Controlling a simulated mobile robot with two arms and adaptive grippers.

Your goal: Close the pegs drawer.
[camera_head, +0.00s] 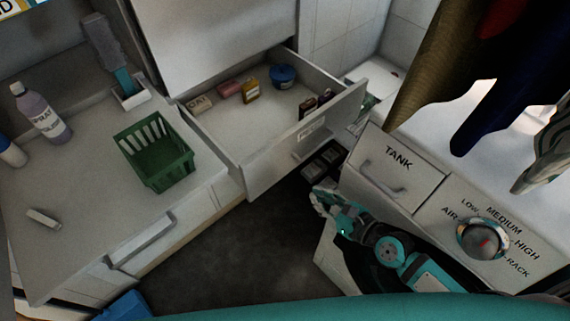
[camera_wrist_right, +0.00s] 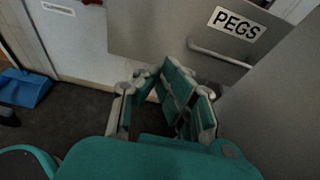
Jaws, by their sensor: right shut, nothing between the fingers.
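The pegs drawer (camera_head: 275,158) is pulled out in the head view, with several small boxes and a blue round tub inside. Its front faces right and carries a small label and a handle (camera_head: 312,150). In the right wrist view the drawer front (camera_wrist_right: 160,32) spans the top, with the word PEGS and a bar handle (camera_wrist_right: 220,56). My right gripper (camera_head: 325,200) is below and just right of the drawer front in the head view. It also shows in the right wrist view (camera_wrist_right: 172,82), shut and empty, below the drawer front; contact cannot be told. My left gripper is not in view.
A TANK drawer (camera_head: 395,172) and a dial (camera_head: 483,240) are beside my right arm. Cloths (camera_head: 430,75) hang at upper right. Dark floor (camera_head: 235,245) lies open between the units.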

